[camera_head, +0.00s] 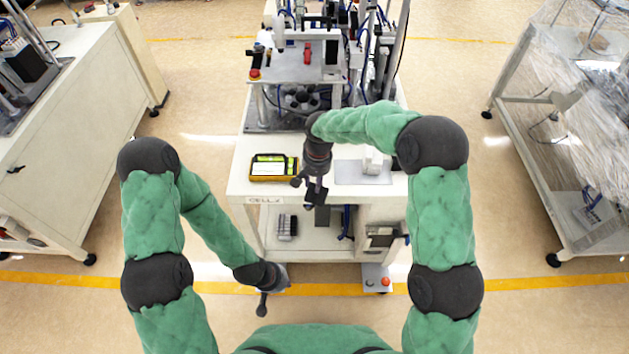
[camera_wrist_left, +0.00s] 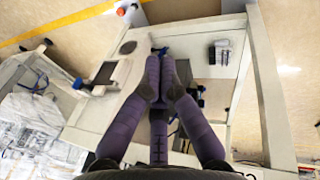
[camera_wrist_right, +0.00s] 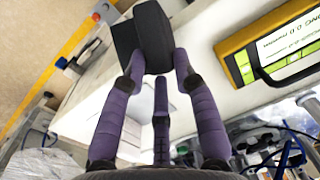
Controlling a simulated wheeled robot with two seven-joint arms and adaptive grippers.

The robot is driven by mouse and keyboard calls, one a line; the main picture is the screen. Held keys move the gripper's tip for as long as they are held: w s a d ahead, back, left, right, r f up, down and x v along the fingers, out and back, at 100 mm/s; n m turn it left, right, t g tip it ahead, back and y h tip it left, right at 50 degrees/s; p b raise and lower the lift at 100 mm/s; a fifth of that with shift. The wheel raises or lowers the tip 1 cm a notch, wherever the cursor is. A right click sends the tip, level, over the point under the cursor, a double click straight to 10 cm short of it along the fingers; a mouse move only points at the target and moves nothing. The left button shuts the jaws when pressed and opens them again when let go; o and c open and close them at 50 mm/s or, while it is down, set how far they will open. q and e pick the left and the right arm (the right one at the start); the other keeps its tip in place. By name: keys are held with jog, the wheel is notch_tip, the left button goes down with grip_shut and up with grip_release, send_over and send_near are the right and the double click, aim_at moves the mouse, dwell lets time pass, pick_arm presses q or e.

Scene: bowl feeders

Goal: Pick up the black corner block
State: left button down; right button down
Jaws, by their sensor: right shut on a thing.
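The black corner block (camera_wrist_right: 152,38) is a dark, angled piece held between the purple fingers of my right gripper (camera_wrist_right: 158,72) in the right wrist view. In the head view the block (camera_head: 314,197) shows small and dark below my right gripper (camera_head: 312,187), off the front edge of the white table top. My left gripper (camera_head: 268,292) hangs low in front of the cell, away from the block. In the left wrist view its fingers (camera_wrist_left: 160,60) lie close together with nothing between them.
A yellow-framed device (camera_head: 272,158) lies on the left of the white table (camera_head: 240,184). A grey plate (camera_head: 350,178) with white parts (camera_head: 373,160) is on the right. Small grey blocks (camera_head: 287,228) sit on the lower shelf. A button box (camera_head: 377,279) stands low in front.

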pick_arm(q)
jog(key=shift+s+a+f+g+h, duration=0.2)
jog(key=shift+s+f+g, duration=0.15)
jog(key=shift+s, duration=0.35)
jog(key=shift+s+a+f+g+h, duration=0.15)
jog(key=shift+s+f+g, duration=0.15)
jog(key=shift+s, duration=0.4)
pick_arm(e)
jog(key=shift+s+r+p, duration=0.1)
jog(key=shift+r+p, duration=0.25)
jog(key=shift+r, duration=0.35)
pick_arm(q)
jog(key=shift+r+p, duration=0.5)
jog(key=shift+r, duration=0.35)
pick_arm(e)
jog(key=s, duration=1.9)
jog(key=shift+s+f, duration=0.15)
jog(key=shift+s, duration=0.25)
pick_arm(q)
notch_tip(320, 180, up, 10)
jog(key=p, duration=0.9)
jog(key=shift+p, duration=0.4)
pick_arm(e)
jog(key=g, duration=0.6)
pick_arm(q)
jog(key=shift+f, duration=0.1)
